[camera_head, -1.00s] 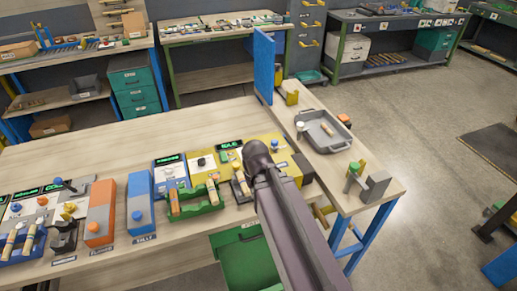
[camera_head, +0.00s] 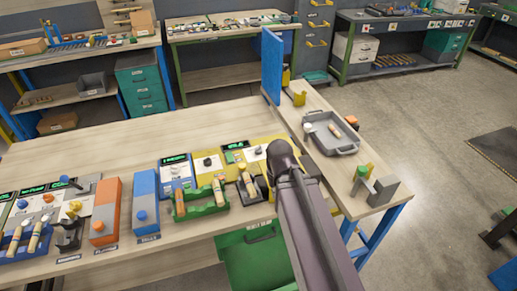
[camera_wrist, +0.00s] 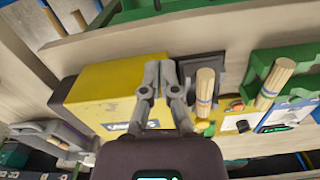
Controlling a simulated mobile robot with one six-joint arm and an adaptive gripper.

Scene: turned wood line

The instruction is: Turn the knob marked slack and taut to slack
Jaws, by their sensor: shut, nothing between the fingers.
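No slack or taut marking is legible in either view. A small black knob on a white plate (camera_head: 207,162) stands on the yellow-edged machine panel in the head view. A dark knob on a white plate also shows in the wrist view (camera_wrist: 242,125), right of my gripper; I cannot tell whether it is the marked one. My gripper (camera_wrist: 160,72) is shut and empty, its fingertips together over the edge of the yellow box (camera_wrist: 108,90), left of an upright wooden turning (camera_wrist: 205,88). In the head view my arm hides the gripper and part of the yellow machine.
A green tray (camera_head: 203,211) with wooden turnings, a blue box (camera_head: 143,205) and an orange box (camera_head: 104,215) line the bench front. A grey tray (camera_head: 331,133) lies on the right side bench. The back of the main bench is clear.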

